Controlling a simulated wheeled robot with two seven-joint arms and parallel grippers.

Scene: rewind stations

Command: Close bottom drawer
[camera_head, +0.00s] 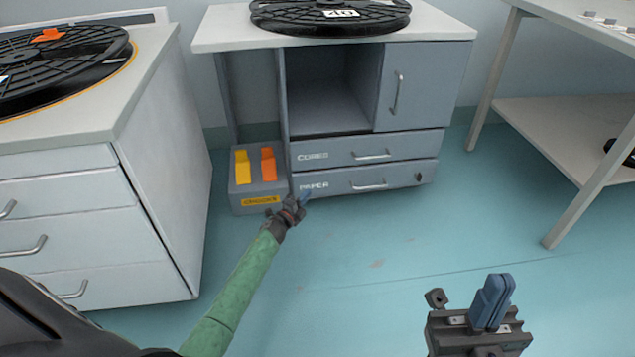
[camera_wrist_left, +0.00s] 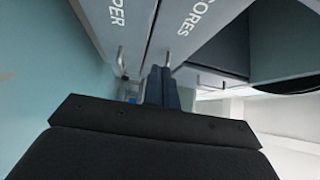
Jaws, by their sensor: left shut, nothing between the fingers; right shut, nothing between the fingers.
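The bottom drawer (camera_head: 340,184), labelled PAPER, is in the grey cabinet under the reel-topped counter. Its front looks close to flush with the CORES drawer (camera_head: 340,150) above; I cannot tell whether a small gap remains. Its bar handle (camera_head: 370,186) is right of the label. My left gripper (camera_head: 305,195) is shut and empty, at the drawer's lower left by the label; contact is unclear. In the left wrist view, its blue fingers (camera_wrist_left: 161,87) point toward the PAPER front (camera_wrist_left: 118,25) and CORES front (camera_wrist_left: 195,25). My right gripper (camera_head: 492,302) is shut and empty above the floor, far from the drawer.
A grey box (camera_head: 258,188) with yellow and orange items stands left of the drawers. A white drawer unit (camera_head: 85,215) with a black reel on top is at left. A white table (camera_head: 575,95) with a lower shelf is at right. The floor before the cabinet is clear.

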